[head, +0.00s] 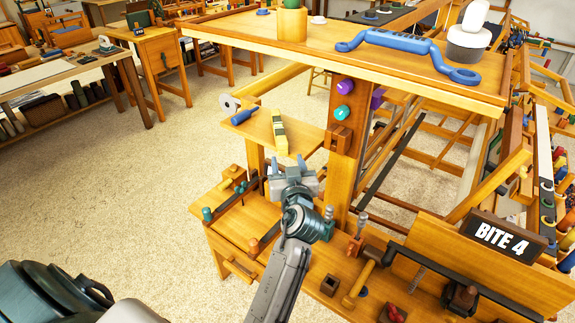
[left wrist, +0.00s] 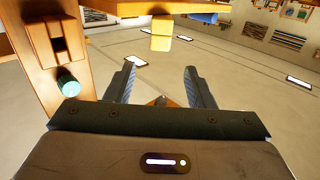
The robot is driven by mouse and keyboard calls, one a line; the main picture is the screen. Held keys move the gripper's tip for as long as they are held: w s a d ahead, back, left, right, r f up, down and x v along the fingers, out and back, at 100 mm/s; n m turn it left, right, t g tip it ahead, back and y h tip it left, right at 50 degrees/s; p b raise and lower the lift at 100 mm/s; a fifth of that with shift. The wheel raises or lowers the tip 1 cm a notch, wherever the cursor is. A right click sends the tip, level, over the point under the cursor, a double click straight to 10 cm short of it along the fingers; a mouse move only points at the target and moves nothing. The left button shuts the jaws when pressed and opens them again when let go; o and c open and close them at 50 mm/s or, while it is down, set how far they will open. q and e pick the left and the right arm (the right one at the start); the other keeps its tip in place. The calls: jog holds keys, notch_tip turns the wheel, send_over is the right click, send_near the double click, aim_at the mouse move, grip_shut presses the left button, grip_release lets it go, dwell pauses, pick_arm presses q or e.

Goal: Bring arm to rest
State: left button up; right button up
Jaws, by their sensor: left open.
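My left gripper (head: 291,172) is in the head view, over the lower wooden bench of the loom and just below a small wooden shelf. In the left wrist view its two fingers (left wrist: 160,84) stand apart with nothing between them. A yellow and black object (head: 279,132) lies on the small shelf (head: 258,128), beyond the gripper; a yellow end hangs over the edge in the left wrist view (left wrist: 161,42). A blue-handled tool (head: 244,115) lies on the shelf too. My right gripper is not in either view.
A wooden post (head: 344,150) with coloured knobs stands right of the gripper. The upper table (head: 330,58) holds a blue handled bar (head: 405,42). A BITE 4 sign (head: 500,239) and small tools are at the lower right. Carpet (head: 110,200) is clear at the left.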

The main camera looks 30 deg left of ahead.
pick_arm(q)
jog(key=s+a+f+m+g+h, duration=0.25)
jog(key=s+f+g+h, duration=0.3)
jog(key=s+f, duration=1)
jog(key=s+d+f+m+g+h, duration=0.2)
jog(key=s+d+m, duration=0.1)
jog(key=s, duration=0.6)
jog(key=s+d+f+m+g+h, duration=0.2)
jog(key=s+d+m+g+h, duration=0.1)
jog(key=s, duration=0.6)
notch_tip(320, 180, down, 29)
jog(key=a+g, duration=0.1)
jog(key=a, duration=0.2)
jog(key=s+f+g, duration=0.1)
jog(key=s+f, duration=1.6)
jog(key=f, duration=0.3)
jog(key=shift+s+a+f, duration=0.2)
jog(key=shift+a+f, duration=0.1)
jog(key=shift+a, duration=0.15)
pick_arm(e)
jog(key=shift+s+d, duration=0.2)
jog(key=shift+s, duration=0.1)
pick_arm(q)
jog(key=shift+n+g, duration=0.25)
